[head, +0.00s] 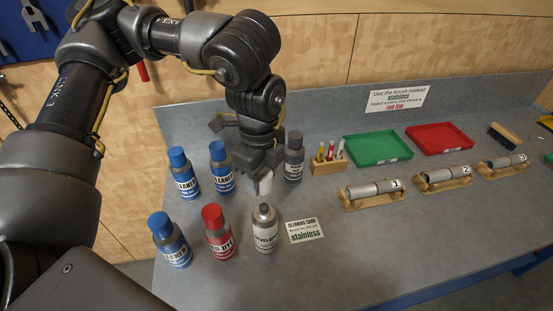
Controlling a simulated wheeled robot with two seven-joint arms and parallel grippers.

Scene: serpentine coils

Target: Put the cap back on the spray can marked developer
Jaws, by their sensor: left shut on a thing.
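The spray can marked developer (264,234) stands upright on the bench, white-labelled, with its dark top and nozzle bare. My left gripper (260,176) reaches down behind it, its fingers shut on a small whitish cap (265,184). The cap's upper part is hidden by the fingers. The cap is behind the developer can and apart from it; I cannot tell whether it touches the bench. My right gripper is out of view.
Blue-capped cleaner cans (183,177) stand to the left, and a red-capped dye can (218,232) is left of the developer. A grey-capped can (293,160) is close right of my gripper. A cleaning card (304,230) lies right of the developer. The bench front right is clear.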

